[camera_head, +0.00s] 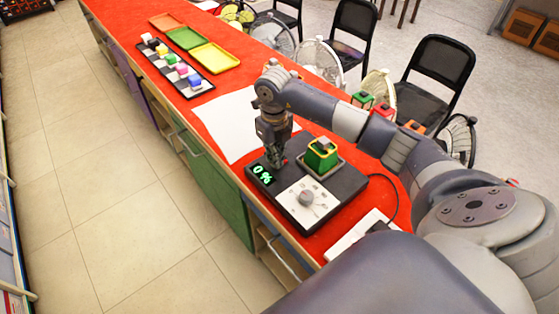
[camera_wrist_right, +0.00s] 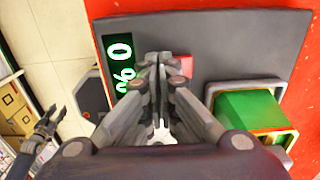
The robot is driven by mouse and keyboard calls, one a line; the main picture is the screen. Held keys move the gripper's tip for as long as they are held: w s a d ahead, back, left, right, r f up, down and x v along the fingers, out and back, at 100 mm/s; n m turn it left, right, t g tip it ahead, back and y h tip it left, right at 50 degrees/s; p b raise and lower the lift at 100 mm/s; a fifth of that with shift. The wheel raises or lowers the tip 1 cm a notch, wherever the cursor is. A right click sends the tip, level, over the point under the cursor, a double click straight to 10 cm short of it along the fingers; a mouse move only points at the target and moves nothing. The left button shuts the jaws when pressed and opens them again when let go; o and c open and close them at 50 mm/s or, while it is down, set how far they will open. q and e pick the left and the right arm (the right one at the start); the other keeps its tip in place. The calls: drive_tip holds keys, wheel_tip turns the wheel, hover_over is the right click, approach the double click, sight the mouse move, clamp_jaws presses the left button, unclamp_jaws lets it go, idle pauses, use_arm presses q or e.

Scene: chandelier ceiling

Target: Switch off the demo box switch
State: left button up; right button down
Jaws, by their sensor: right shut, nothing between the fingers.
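The demo box (camera_head: 325,208) is a dark flat box on the red counter. Its green display (camera_head: 263,173) reads 0 %. It carries a white dial plate with a grey knob (camera_head: 306,198). My right gripper (camera_head: 276,164) is shut and empty, pointing down at the box beside the display. In the wrist view, the right gripper's fingertips (camera_wrist_right: 158,58) are next to a red switch (camera_wrist_right: 185,66), partly hidden by the fingers. I cannot tell whether they touch it. A dark gripper, apparently my left one (camera_wrist_right: 46,122), shows small at the left of the wrist view.
A green and yellow block (camera_head: 321,155) sits in a holder on the box's far side. White paper (camera_head: 227,122), coloured trays (camera_head: 186,38) and a rack of small blocks (camera_head: 178,68) lie farther along the counter. A black cable runs off the box. Chairs and fans stand behind.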

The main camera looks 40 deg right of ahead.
drive_tip(key=shift+f, duration=0.3)
drive_tip(key=shift+r, duration=0.1)
drive_tip(key=shift+r+p, duration=2.2)
drive_tip(key=shift+r, duration=1.3)
drive_tip(key=shift+f, duration=0.1)
